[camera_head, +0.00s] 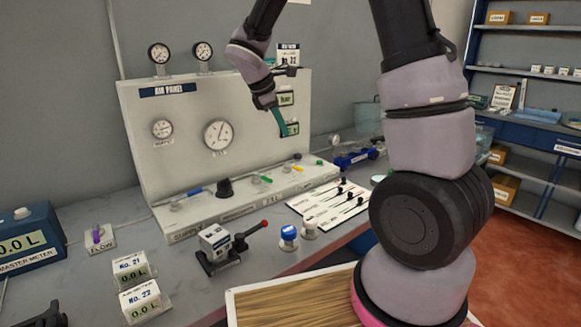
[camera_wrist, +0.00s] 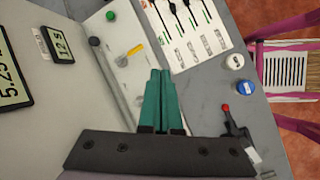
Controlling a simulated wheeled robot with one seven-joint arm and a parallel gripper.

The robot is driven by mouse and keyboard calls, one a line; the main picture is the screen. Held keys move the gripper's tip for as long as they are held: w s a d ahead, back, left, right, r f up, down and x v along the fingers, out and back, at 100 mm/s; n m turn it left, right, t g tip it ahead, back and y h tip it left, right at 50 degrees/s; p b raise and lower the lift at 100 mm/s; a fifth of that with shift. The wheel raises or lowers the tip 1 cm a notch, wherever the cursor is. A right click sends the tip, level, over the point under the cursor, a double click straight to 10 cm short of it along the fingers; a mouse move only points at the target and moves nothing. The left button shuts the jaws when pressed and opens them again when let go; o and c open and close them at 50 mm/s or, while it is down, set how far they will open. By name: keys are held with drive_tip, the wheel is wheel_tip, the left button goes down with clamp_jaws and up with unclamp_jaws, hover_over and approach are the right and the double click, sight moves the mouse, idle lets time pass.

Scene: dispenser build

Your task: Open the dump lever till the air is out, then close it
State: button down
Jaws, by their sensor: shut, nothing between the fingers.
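The air panel (camera_head: 175,118) stands upright on the bench with dials on it. Along its base ledge are small levers: a blue one (camera_head: 195,192), a green one (camera_head: 262,179) and a yellow one (camera_head: 282,170). I cannot read which is the dump lever. The yellow lever (camera_wrist: 135,50) also shows in the wrist view, near a dark knob (camera_wrist: 95,41) and a green knob (camera_wrist: 110,15). My gripper (camera_head: 284,133) has green fingers, shut and empty, in front of the panel above the ledge. In the wrist view its fingers (camera_wrist: 160,75) appear beside the yellow lever, apparently apart from it.
A black device with a red-tipped handle (camera_head: 238,241) and blue and white knobs (camera_head: 288,233) stand on the bench front. A white card with sliders (camera_head: 330,203) lies to the right. A master meter (camera_head: 25,243) reads 0.0 L. A wooden board (camera_head: 290,300) is nearest.

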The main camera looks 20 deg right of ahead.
sight(294, 167)
drive_tip(key=w+a+f+n+t+h, duration=0.1)
drive_tip(key=w+a+f+n, duration=0.3)
drive_tip(key=f, duration=0.4)
drive_tip(key=w+n+h, duration=0.1)
drive_tip(key=n, duration=0.1)
drive_tip(key=shift+w+a+f+n, duration=0.2)
drive_tip(key=shift+a+f+n, duration=0.1)
drive_tip(key=shift+a, duration=0.1)
drive_tip(key=shift+d+f, duration=0.1)
drive_tip(key=x, duration=0.9)
drive_tip(key=shift+s+d, duration=0.1)
drive_tip(key=d, duration=0.1)
drive_tip(key=w+d, duration=0.1)
drive_tip(key=d+f, duration=0.1)
drive_tip(key=shift+w+d+f, duration=0.1)
drive_tip(key=shift+w+d, duration=0.2)
drive_tip(key=shift+d, duration=0.05)
drive_tip(key=shift+w+d, duration=0.1)
drive_tip(key=shift+d, duration=0.1)
